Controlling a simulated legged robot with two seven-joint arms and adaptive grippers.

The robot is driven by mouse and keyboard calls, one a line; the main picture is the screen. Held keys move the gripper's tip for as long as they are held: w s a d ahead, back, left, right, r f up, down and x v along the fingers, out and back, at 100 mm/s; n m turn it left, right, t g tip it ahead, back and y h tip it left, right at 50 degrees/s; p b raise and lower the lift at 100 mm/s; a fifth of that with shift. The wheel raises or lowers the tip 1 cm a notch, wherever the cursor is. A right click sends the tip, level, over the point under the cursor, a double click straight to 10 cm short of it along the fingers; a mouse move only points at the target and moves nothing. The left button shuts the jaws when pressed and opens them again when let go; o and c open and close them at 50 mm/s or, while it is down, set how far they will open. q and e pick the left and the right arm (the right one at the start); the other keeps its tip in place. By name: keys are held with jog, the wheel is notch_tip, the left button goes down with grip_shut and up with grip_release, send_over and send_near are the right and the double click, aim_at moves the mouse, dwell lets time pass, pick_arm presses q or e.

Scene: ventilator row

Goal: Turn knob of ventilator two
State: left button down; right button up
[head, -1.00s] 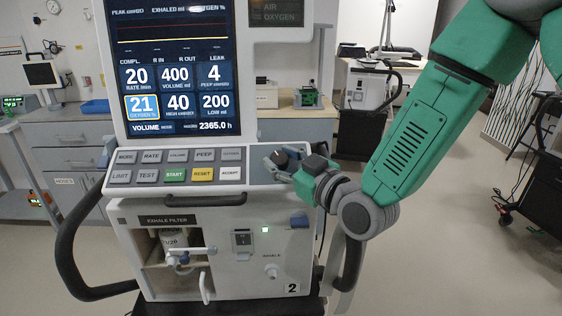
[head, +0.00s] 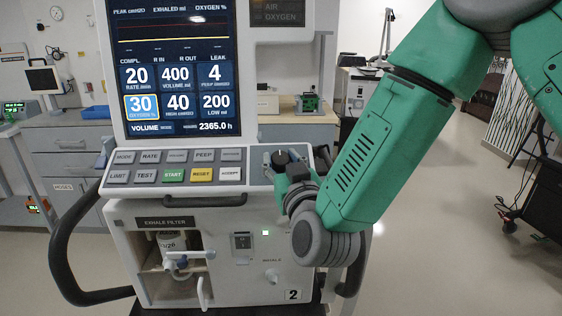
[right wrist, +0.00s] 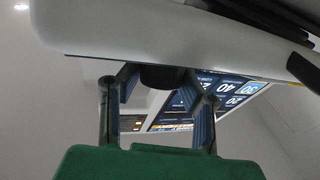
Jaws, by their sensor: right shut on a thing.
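The ventilator (head: 228,272) marked with a 2 stands in front of me in the head view. Its screen (head: 178,75) shows OXYGEN % at 30 in a highlighted box. The dark knob (head: 280,157) is at the right end of the sloped button panel, partly hidden by my right gripper. My right gripper (head: 277,164) is shut on the knob. In the right wrist view the dark knob (right wrist: 162,78) lies between the two fingers of the gripper (right wrist: 161,90). My left gripper is not in view.
Panel buttons (head: 174,175) lie left of the knob. A black side handle (head: 62,245) curves out at the ventilator's left. A second cart and counter stand behind it. The floor at the right is open, with a dark cart (head: 537,190) at the edge.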

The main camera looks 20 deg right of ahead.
jog(key=shift+r, duration=0.1)
jog(key=o, duration=1.2)
jog(key=shift+c, duration=0.2)
jog(key=s+f, duration=0.1)
jog(key=s, duration=1.1)
jog(key=shift+a+f, duration=0.15)
jog(key=shift+f, duration=0.1)
jog(key=shift+w, duration=0.1)
